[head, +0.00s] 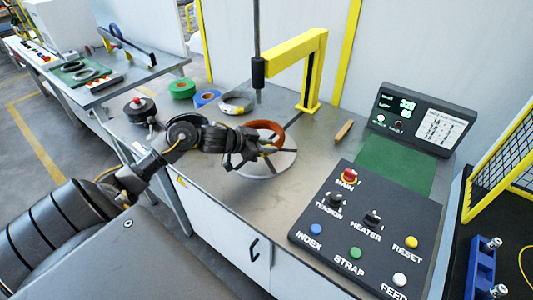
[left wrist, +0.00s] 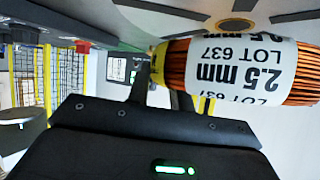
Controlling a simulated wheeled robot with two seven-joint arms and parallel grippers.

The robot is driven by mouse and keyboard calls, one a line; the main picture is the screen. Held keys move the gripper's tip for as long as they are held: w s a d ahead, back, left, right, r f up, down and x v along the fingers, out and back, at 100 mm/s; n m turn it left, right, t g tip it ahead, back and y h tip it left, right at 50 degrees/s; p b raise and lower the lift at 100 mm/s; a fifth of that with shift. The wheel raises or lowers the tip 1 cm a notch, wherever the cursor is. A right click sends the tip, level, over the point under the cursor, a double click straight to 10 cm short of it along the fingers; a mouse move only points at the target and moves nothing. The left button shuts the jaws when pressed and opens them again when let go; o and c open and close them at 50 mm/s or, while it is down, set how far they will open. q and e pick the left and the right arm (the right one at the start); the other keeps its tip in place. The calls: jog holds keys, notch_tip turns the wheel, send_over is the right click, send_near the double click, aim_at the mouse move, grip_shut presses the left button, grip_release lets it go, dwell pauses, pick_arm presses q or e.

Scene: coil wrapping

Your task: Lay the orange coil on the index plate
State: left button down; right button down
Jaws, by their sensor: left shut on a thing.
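The orange coil (head: 270,127) is in the grip of my left gripper (head: 250,150), over the far part of the round index plate (head: 283,162). In the left wrist view the coil (left wrist: 172,68) shows copper-orange strands and a white label reading "2.5 mm LOT 637". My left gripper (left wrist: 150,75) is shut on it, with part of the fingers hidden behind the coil. The plate (left wrist: 195,17) appears along the top of that view, close to the coil. I cannot tell whether coil and plate touch. My right gripper is not in view.
A yellow post arm (head: 300,55) with a dark vertical rod stands behind the plate. Green tape (head: 182,89), a blue roll (head: 206,98) and a pale ring (head: 236,102) lie at the back left. A control panel (head: 350,225) is at the right, near a wooden-handled tool (head: 344,131).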

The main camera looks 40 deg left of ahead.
pick_arm(q)
jog(key=shift+w+a+f, duration=0.1)
jog(key=shift+a+f, duration=0.15)
jog(key=shift+f, duration=1.4)
jog(key=c, duration=1.7)
grip_release()
jog(key=shift+f, duration=0.2)
jog(key=o, duration=0.5)
jog(key=shift+c, duration=0.2)
jog(key=shift+r, duration=0.1)
jog(key=v, duration=1.2)
jog(key=shift+d, duration=0.1)
